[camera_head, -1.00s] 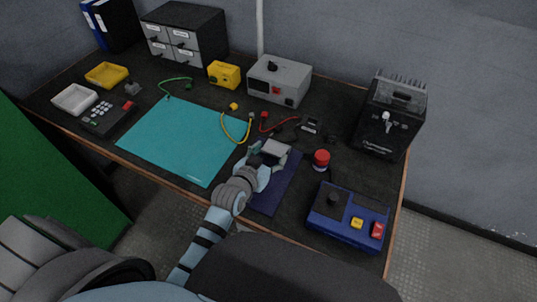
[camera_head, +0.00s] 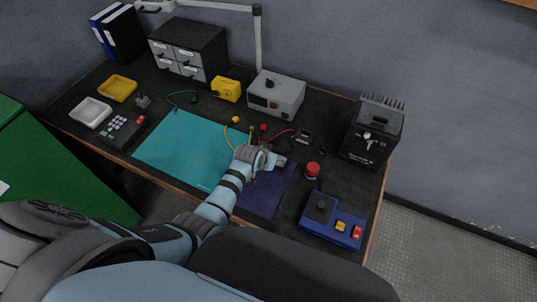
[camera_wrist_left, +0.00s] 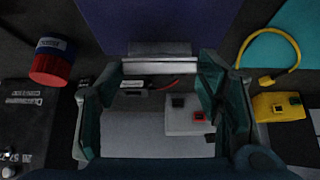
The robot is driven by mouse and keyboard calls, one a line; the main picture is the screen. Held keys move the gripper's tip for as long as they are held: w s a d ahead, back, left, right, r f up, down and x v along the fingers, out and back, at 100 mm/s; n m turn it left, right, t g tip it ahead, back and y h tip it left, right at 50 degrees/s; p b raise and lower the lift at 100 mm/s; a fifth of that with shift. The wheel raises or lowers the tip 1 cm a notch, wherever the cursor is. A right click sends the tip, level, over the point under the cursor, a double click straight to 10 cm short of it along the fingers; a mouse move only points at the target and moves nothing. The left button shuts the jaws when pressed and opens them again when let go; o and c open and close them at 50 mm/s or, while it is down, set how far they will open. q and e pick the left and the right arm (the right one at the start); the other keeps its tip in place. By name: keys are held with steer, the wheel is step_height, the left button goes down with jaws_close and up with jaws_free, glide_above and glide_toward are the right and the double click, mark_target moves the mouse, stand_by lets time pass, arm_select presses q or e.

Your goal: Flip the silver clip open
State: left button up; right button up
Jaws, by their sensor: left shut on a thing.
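A silver bar-like piece (camera_wrist_left: 160,67), which looks like the silver clip, spans between the fingertips of my left gripper (camera_wrist_left: 160,64) in the left wrist view. A dark grey part joins it at the mat side. The jaws stand wide apart but are closed on its two ends. In the head view, my left gripper (camera_head: 273,160) is at the far end of the purple mat (camera_head: 265,192). Only a small grey bit of the piece (camera_head: 281,160) shows there; my wrist hides the rest. How far the clip is hinged cannot be told. My right gripper is not in view.
A red-topped cylinder (camera_head: 313,170) and a blue control box (camera_head: 333,220) stand to the right. A black finned unit (camera_head: 371,133) is behind them. The teal mat (camera_head: 187,148) is clear. Yellow and red leads (camera_head: 278,136) lie behind the gripper.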

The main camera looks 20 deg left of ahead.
arm_select(q)
steer(key=shift+w+r+g, duration=0.15)
steer(key=shift+w+g, duration=0.1)
steer(key=shift+g, duration=0.05)
steer(key=o, duration=1.2)
steer(key=shift+c, duration=0.2)
steer(key=v, duration=1.2)
